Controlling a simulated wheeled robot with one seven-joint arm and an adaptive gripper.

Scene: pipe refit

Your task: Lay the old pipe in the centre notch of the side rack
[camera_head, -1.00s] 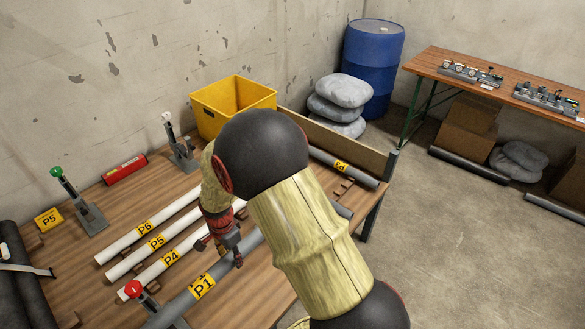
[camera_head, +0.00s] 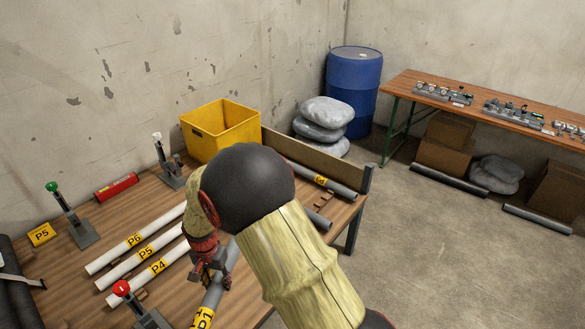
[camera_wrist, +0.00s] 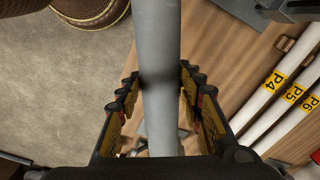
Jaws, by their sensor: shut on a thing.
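A grey pipe labelled P1 (camera_head: 213,293), apparently the old pipe, runs steeply across the lower middle of the head view. Its far part is hidden behind my arm. My gripper (camera_head: 212,272) is shut on it; in the wrist view the pipe (camera_wrist: 160,50) passes between both jaws (camera_wrist: 158,105). I cannot tell its height above the table. At the table's far right, another labelled grey pipe (camera_head: 340,186) lies along a board, beside a small notched wooden block (camera_head: 324,200). I cannot tell whether this is the side rack; its centre notch is not clear.
White pipes P4 (camera_head: 138,280), P5 (camera_head: 142,260) and P6 (camera_head: 118,253) lie left of my gripper. A red-topped clamp (camera_head: 121,288) stands close by at the front. A yellow bin (camera_head: 221,132) stands at the back. Floor (camera_head: 430,260) right of the table is clear.

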